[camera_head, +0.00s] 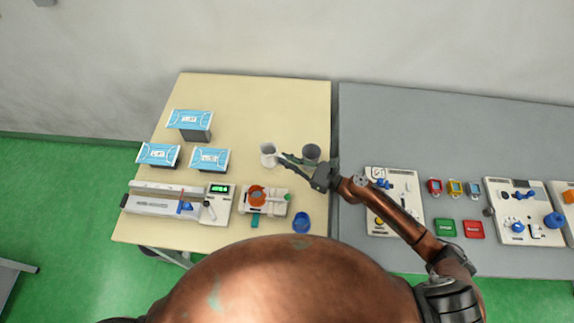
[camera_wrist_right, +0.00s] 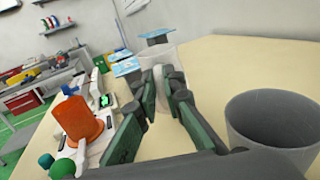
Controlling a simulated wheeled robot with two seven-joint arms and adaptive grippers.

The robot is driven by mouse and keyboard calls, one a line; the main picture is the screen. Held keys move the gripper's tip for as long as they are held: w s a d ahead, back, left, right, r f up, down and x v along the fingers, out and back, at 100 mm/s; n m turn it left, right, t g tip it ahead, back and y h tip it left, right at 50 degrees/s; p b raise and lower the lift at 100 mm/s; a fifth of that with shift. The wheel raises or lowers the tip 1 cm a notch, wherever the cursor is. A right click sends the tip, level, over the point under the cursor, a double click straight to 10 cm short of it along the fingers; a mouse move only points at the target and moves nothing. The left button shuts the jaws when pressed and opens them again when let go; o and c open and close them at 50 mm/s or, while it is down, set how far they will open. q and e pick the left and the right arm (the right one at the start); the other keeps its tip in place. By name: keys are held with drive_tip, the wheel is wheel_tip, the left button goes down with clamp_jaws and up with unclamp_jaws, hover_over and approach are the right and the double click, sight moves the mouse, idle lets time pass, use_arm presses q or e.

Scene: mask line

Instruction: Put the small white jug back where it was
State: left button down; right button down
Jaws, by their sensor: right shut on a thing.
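The small white jug (camera_head: 268,149) is over the beige table in the head view, to the left of my right gripper (camera_head: 281,158). In the right wrist view the jug (camera_wrist_right: 153,57) stands between the two green-padded fingers (camera_wrist_right: 160,92), which are shut on it. It looks upright; I cannot tell whether its base touches the table. The fingers hide part of its lower side. My left gripper is not in view.
A grey cup (camera_head: 311,152) stands close to the right of my right gripper. Three blue mask packs on stands (camera_head: 190,119) are at the left. A machine with an orange spool (camera_head: 257,196) and a blue cup (camera_head: 302,222) are in front. The table's back is clear.

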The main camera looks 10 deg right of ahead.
drive_tip(key=shift+w+f, duration=0.2)
drive_tip(key=shift+w, duration=0.05)
wheel_tip(320, 180, down, 3)
drive_tip(key=shift+w+f+b, duration=0.1)
drive_tip(key=shift+b, duration=0.4)
drive_tip(key=shift+f, duration=0.2)
drive_tip(key=c, duration=2)
unclamp_jaws()
drive_tip(key=shift+c, duration=0.2)
